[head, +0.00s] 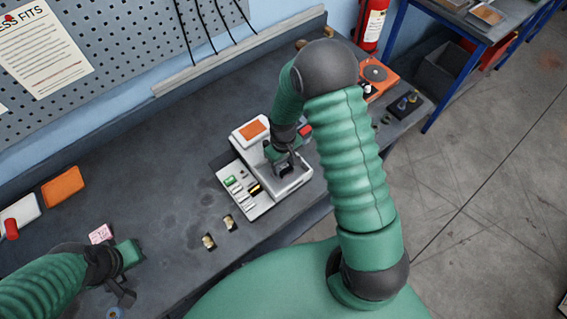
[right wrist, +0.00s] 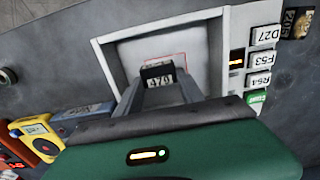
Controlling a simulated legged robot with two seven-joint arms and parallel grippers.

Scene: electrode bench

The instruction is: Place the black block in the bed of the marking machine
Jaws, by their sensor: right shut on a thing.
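The white marking machine (head: 250,136) with an orange screen stands mid-bench; its pale bed (right wrist: 192,50) fills the middle of the right wrist view. My right gripper (head: 285,169) is over the bed, its fingers (right wrist: 160,92) pointing into it. It is shut on the black block (right wrist: 157,72), which carries a white label with dark characters. The block is within the bed's walls, by a red outline on the bed floor; whether it touches the floor I cannot tell. My left gripper (head: 122,294) is low at the left; its finger opening is unclear.
A pink note (head: 101,234) and an orange box (head: 63,187) lie left. A yellow device (right wrist: 36,135) is beside the machine.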

